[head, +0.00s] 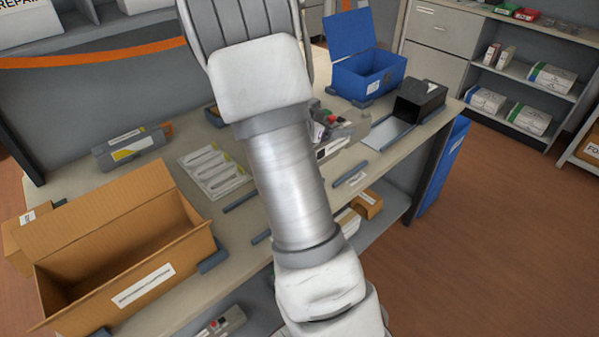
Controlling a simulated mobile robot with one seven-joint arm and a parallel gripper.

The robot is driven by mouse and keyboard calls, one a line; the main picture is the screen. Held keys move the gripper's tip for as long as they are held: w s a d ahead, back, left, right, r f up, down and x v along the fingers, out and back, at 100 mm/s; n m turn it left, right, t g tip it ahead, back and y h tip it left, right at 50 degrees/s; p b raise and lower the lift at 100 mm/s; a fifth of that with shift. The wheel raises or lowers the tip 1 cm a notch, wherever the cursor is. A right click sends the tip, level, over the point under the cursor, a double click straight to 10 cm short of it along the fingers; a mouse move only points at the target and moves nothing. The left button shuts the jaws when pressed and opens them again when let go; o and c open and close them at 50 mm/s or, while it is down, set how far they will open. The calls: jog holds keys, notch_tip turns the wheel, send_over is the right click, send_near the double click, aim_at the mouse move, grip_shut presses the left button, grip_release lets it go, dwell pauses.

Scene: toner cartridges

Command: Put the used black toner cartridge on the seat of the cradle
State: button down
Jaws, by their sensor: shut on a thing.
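My arm crosses the middle of the head view and hides the table behind it. My gripper does not show, and whatever it holds is hidden. A grey-beige unit with a white label, a red part and dark parts (348,136) shows just right of my arm, partly covered by it. I cannot tell whether it is the cradle, and its seat is not clearly visible. A dark grey cartridge-like body with a yellow and white label (131,149) lies at the table's left back. I cannot pick out the used black toner cartridge for certain.
A blue open-lidded bin (366,75) and an open black box (420,101) stand back right. Low grey strips (241,202) lie on the table (300,205).

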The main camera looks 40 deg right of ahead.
jog(key=shift+w+a+f+b, duration=0.4)
jog(key=shift+w+a+f, duration=0.05)
jog(key=shift+a+f, duration=1.1)
jog(key=shift+w+a+f+b, duration=0.4)
jog(key=shift+w+a+f, duration=0.1)
jog(key=shift+a+f, duration=1)
jog(key=shift+w+a+f+b, duration=0.45)
jog(key=shift+a+f, duration=0.85)
jog(key=shift+f, duration=0.4)
